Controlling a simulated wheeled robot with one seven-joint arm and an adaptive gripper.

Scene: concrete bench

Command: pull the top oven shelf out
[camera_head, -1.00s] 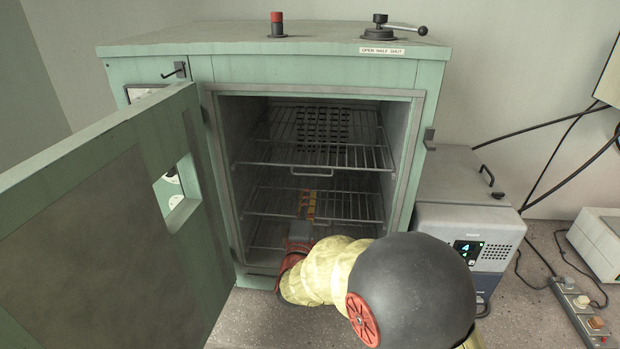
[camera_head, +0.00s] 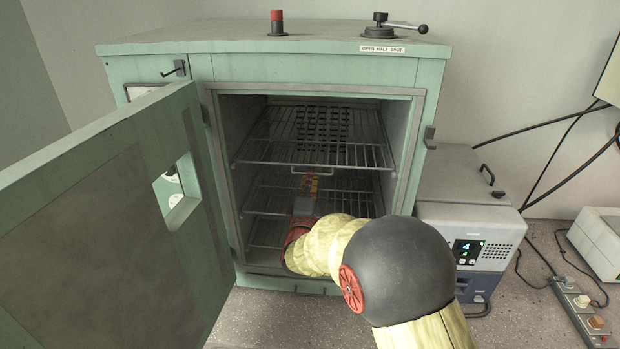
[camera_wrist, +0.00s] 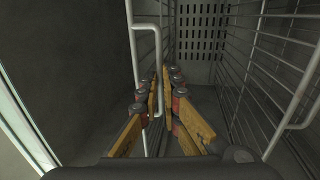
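The top oven shelf (camera_head: 285,150) is a wire rack inside the open green oven, level, with a U-shaped wire handle (camera_head: 312,172) at its front edge. My gripper (camera_head: 309,186), with orange fingers, is just below and at this handle. In the wrist view the shelf stands on edge to the left, and its handle (camera_wrist: 157,60) runs down toward the gap between the fingers of my gripper (camera_wrist: 164,85). The fingers are apart with a narrow gap. The handle lies close to the left finger; contact cannot be told.
The oven door (camera_head: 90,220) stands open to the left. A lower wire shelf (camera_head: 345,203) sits beneath the top one; its handle shows at the right of the wrist view (camera_wrist: 303,95). A grey device (camera_head: 465,215) stands right of the oven.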

